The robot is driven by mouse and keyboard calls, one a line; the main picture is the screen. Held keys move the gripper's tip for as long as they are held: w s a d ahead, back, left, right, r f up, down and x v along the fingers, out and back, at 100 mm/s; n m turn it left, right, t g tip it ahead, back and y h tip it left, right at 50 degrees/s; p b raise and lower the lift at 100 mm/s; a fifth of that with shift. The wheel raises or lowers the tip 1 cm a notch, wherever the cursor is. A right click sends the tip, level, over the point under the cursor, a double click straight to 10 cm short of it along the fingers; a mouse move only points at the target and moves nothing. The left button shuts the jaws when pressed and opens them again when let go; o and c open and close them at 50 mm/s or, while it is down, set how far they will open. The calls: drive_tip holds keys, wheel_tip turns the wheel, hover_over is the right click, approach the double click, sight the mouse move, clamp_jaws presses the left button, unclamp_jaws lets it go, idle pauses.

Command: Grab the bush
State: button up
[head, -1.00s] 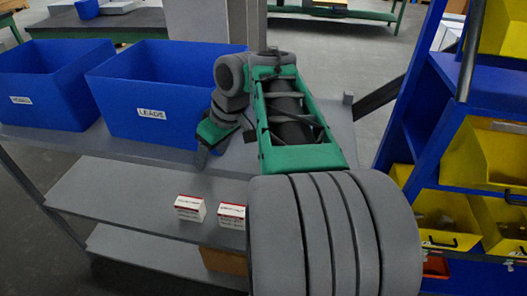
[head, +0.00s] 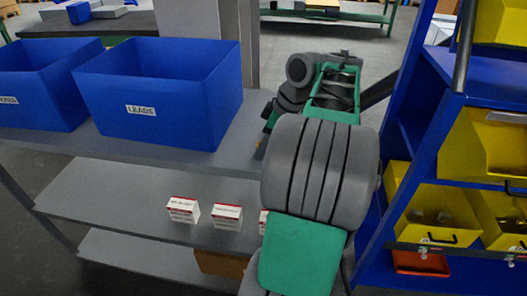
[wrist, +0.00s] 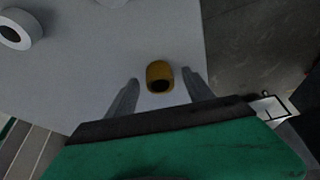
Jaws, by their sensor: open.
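The bush (wrist: 160,77) is a small brass-coloured ring with a dark bore. It lies on a grey surface (wrist: 75,60) in the wrist view. My gripper (wrist: 161,84) is open, with one finger on each side of the bush and gaps between. I cannot tell how high the fingertips are above the surface. In the head view my arm hides the bush, and my gripper is mostly hidden, with only a small part showing at the shelf's right end.
A grey ring-shaped part (wrist: 18,30) lies at the upper left in the wrist view. A blue bin marked LEADS (head: 160,95) stands on the grey shelf (head: 105,150). White-and-red boxes (head: 183,210) sit on the shelf below. A blue rack with yellow bins (head: 440,215) stands at the right.

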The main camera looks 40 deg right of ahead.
clamp_jaws()
idle(0.6)
